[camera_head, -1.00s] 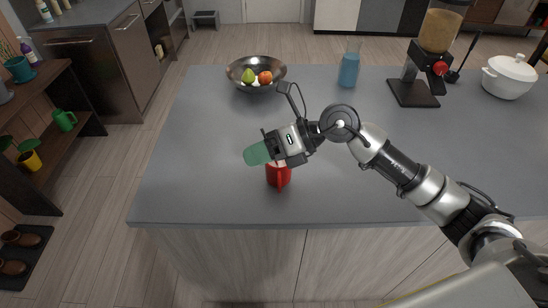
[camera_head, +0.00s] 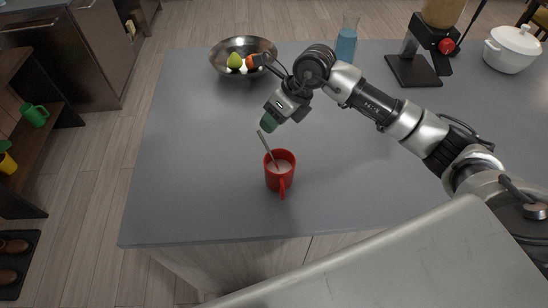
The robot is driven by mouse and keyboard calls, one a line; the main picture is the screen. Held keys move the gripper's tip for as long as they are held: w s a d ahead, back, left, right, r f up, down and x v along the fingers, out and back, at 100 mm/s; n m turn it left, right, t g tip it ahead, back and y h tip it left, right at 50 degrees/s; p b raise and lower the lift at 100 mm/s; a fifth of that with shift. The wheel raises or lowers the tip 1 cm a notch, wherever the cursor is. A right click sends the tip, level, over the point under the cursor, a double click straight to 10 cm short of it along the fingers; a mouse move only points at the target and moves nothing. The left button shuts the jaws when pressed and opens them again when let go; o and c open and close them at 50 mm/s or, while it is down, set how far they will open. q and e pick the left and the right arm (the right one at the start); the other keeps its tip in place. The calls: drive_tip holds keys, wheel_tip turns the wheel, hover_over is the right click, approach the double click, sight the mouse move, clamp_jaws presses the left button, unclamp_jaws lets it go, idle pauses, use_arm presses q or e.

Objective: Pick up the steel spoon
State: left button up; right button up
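A red mug (camera_head: 280,178) stands upright on the grey counter (camera_head: 190,190), with a pale liquid inside. A thin steel spoon (camera_head: 265,146) leans in the mug, its handle slanting up to the left out of the rim; its lower end is hidden in the liquid. My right gripper (camera_head: 268,124), with a green fingertip, hangs just above and behind the top of the spoon handle. It seems apart from the spoon; I cannot tell whether the fingers are open. My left gripper is not in view.
A metal fruit bowl (camera_head: 225,52) stands at the back left. The counter left of the mug is clear.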

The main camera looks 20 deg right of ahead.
sight(262, 138)
drive_tip(key=p+x, duration=0.1)
drive_tip(key=x, duration=0.2)
drive_tip(key=p+x, duration=0.2)
drive_tip(key=shift+s+a+f, duration=0.15)
drive_tip(key=shift+a+f, duration=0.15)
drive_tip(key=shift+f, duration=0.05)
drive_tip(key=shift+a+f, duration=0.15)
drive_tip(key=shift+f, duration=0.3)
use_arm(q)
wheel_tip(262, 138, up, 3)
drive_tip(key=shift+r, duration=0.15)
use_arm(e)
clamp_jaws()
